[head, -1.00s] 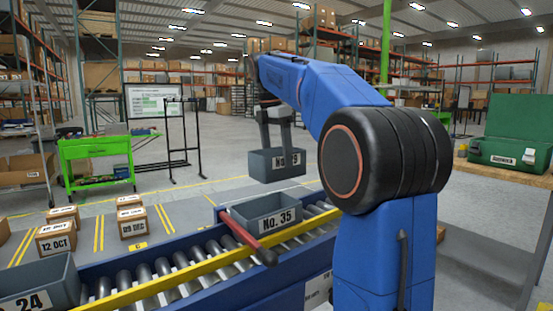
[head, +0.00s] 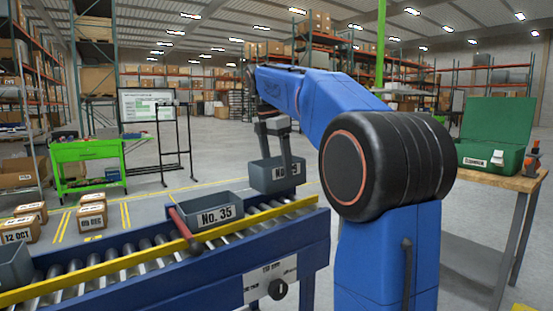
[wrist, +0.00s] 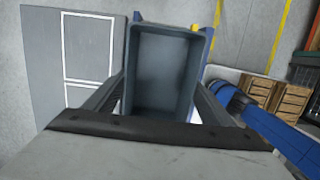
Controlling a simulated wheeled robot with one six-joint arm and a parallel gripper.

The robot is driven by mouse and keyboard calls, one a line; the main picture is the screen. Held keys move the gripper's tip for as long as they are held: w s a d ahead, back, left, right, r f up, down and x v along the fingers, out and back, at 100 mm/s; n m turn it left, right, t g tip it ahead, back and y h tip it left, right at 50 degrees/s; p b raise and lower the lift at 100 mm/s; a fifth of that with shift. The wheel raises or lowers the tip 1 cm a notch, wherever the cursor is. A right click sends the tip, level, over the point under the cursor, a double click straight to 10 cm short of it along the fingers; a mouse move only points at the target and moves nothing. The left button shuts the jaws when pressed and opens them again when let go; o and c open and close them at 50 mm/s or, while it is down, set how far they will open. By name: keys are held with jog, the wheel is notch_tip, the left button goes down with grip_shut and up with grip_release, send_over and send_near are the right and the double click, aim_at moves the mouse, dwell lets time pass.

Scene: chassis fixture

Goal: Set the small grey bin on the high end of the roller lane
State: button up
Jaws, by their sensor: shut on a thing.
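My gripper (head: 277,146) is shut on a small grey bin (head: 278,180), which hangs upright from it. Its label is partly hidden by a finger. In the wrist view the empty inside of the bin (wrist: 163,65) shows between the two fingers (wrist: 160,82). The roller lane (head: 150,256) runs from lower left up to the right. The held bin is at its right, upper end, just behind the yellow rail. I cannot tell whether its bottom touches the rollers.
A grey bin marked No. 35 (head: 216,214) sits on the lane just left of the held bin, beside a red bar (head: 183,226). Another grey bin (head: 14,266) is at the left edge. A green case (head: 497,135) stands on a bench at right.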

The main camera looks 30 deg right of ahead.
jog(key=shift+d+f, duration=0.1)
jog(key=shift+f, duration=3.05)
jog(key=o, duration=0.8)
jog(key=shift+o, duration=0.2)
jog(key=shift+r, duration=0.15)
jog(key=shift+r, duration=2.1)
